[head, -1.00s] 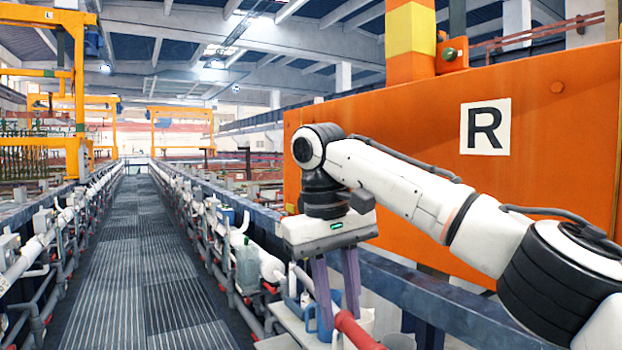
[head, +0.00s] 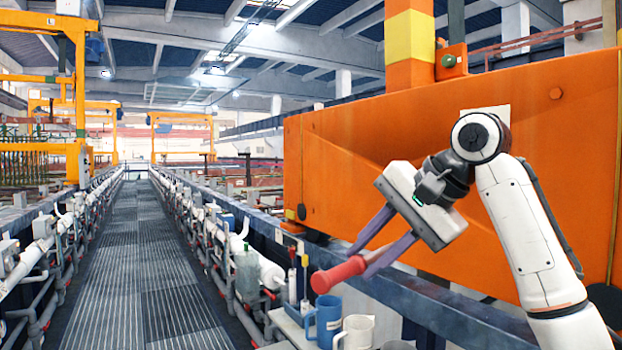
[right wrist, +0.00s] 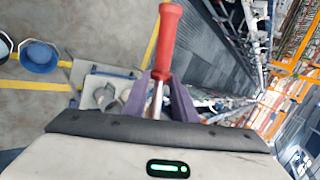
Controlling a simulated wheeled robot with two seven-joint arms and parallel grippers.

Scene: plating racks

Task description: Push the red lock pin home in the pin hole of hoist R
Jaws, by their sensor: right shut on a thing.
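The red lock pin (head: 336,275) is between the purple fingers of my right gripper (head: 363,260), which is shut on it. Its red grip sticks out to the lower left, clear of the panel. In the right wrist view the red grip (right wrist: 164,42) points away from the palm, and a pale metal shaft (right wrist: 157,100) shows between the fingers. Hoist R's large orange panel (head: 345,150) stands behind my right arm, which hides most of its R label. A bracket with a greenish round piece (head: 448,61) sits above the panel. I cannot tell which feature is the pin hole. My left gripper is not in view.
A blue rail (head: 450,305) runs under the panel. A grated walkway (head: 140,270) lies clear at left.

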